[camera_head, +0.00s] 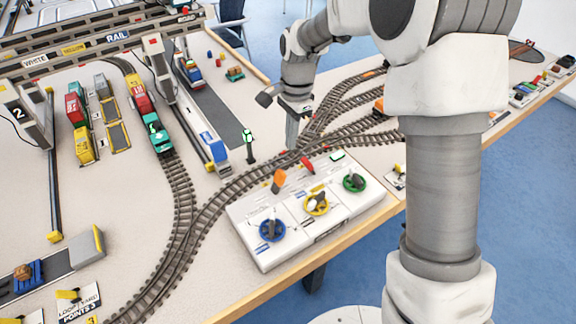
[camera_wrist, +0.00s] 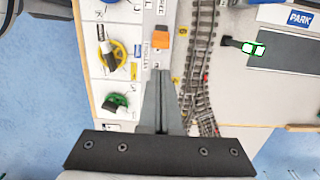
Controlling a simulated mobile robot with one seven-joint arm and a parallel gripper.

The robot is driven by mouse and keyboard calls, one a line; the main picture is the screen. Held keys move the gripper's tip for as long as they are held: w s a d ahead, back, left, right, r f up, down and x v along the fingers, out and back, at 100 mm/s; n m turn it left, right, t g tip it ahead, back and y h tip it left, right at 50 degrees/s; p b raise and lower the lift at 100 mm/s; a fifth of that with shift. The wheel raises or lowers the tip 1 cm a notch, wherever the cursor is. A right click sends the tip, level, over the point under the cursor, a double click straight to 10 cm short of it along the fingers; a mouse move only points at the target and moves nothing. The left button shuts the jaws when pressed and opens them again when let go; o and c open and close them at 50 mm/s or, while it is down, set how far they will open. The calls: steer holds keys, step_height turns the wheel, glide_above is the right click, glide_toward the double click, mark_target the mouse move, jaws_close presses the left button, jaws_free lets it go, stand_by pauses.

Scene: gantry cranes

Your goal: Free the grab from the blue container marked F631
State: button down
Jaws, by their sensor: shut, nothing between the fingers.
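No mark F631 can be read in either view. A small blue vehicle or container (camera_head: 188,70) sits on the dark strip by the far gantry crane (camera_head: 157,55); whether a grab rests on it is too small to tell. My gripper (camera_head: 291,146) is shut and empty, pointing down above the far edge of the white control panel (camera_head: 333,208). In the wrist view, its closed fingers (camera_wrist: 160,76) are over the panel, beside the orange lever (camera_wrist: 160,37). That lever (camera_head: 279,180) tilts up from the panel in the head view.
The panel carries blue (camera_head: 272,230), yellow (camera_head: 316,204) and green (camera_head: 354,182) dials. Tracks (camera_head: 205,215) run behind it. A green-lit signal (camera_head: 248,141) stands left of my gripper. Crane 2 (camera_head: 30,115) and a train (camera_head: 143,105) are farther left.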

mark_target(282, 172)
steer(key=f, duration=0.3)
steer(key=f+b, duration=0.1)
steer(key=f, duration=0.6)
steer(key=shift+s+a, duration=0.25)
steer(key=shift+a, duration=0.1)
steer(key=shift+s+a+r+t+h+b, duration=0.2)
steer(key=shift+a+t+h+b, duration=0.25)
steer(key=shift+b, duration=0.25)
steer(key=shift+s+a+r+t+h+b, duration=0.15)
steer(key=shift+s+a+t+h+b, duration=0.15)
steer(key=shift+h+b, duration=0.3)
steer(key=s+a+t+h+b, duration=0.1)
steer(key=h+b, duration=0.1)
steer(key=b, duration=0.1)
steer(key=s+a+t+h+b, duration=0.1)
steer(key=a+b, duration=0.1)
steer(key=b, duration=0.1)
steer(key=shift+r+t+h, duration=0.15)
steer(key=shift+t+h, duration=0.1)
steer(key=shift+h, duration=0.1)
steer(key=shift+w+d+r+p, duration=0.15)
steer(key=shift+d+r+p, duration=0.1)
steer(key=shift+r+p, duration=0.05)
steer(key=shift+r, duration=0.1)
steer(key=shift+r+p, duration=0.35)
steer(key=shift+r, duration=0.35)
